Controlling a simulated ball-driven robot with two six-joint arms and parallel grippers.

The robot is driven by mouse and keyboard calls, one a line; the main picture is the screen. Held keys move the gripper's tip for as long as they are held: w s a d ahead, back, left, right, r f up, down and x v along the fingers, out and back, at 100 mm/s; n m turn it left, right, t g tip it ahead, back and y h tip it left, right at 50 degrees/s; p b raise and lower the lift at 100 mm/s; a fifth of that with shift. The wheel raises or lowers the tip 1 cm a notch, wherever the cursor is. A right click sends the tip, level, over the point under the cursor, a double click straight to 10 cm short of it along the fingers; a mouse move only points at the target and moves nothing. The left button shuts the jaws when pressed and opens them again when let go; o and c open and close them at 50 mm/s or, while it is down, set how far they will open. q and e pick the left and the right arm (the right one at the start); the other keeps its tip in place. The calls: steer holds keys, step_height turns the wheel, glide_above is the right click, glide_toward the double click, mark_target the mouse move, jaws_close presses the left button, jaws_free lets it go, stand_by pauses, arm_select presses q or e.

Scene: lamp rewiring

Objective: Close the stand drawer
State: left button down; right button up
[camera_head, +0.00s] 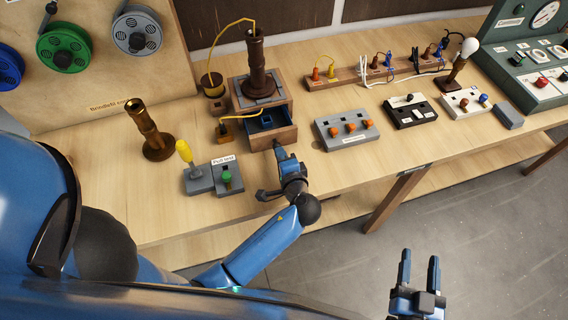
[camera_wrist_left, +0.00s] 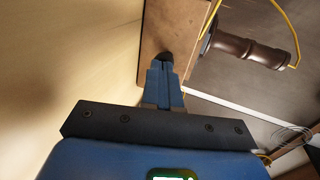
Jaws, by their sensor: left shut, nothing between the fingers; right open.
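The wooden stand (camera_head: 240,92) holds a dark brown lamp column (camera_head: 257,65) on its grey top. Its drawer (camera_head: 288,134) is pulled out toward me, with a blue item (camera_head: 266,121) visible inside. My left gripper (camera_head: 278,147) is shut and empty, its tips right at the drawer's front face. In the left wrist view the closed fingers (camera_wrist_left: 165,72) point at the wooden drawer front (camera_wrist_left: 160,25), with a dark knob-like tip at their end; whether they touch it I cannot tell. My right gripper (camera_head: 419,268) is open and empty, in front of the table above the floor.
A grey switch block with a green button (camera_head: 226,177) and a yellow-handled one (camera_head: 186,152) sit left of my left gripper. A grey box with orange knobs (camera_head: 349,129) is to the right. A loose brown column (camera_head: 150,130) stands at left.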

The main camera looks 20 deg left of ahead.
mark_target(274, 136)
arm_select(q)
steer(key=w+a, duration=0.1)
steer(key=w, duration=0.1)
steer(key=w+a, duration=0.2)
steer(key=w, duration=0.1)
steer(key=w+a, duration=0.2)
steer(key=shift+w+a+b, duration=0.1)
steer(key=shift+w+b, duration=0.1)
steer(key=shift+b, duration=0.2)
steer(key=shift+r, duration=0.25)
steer(key=shift+s, duration=0.1)
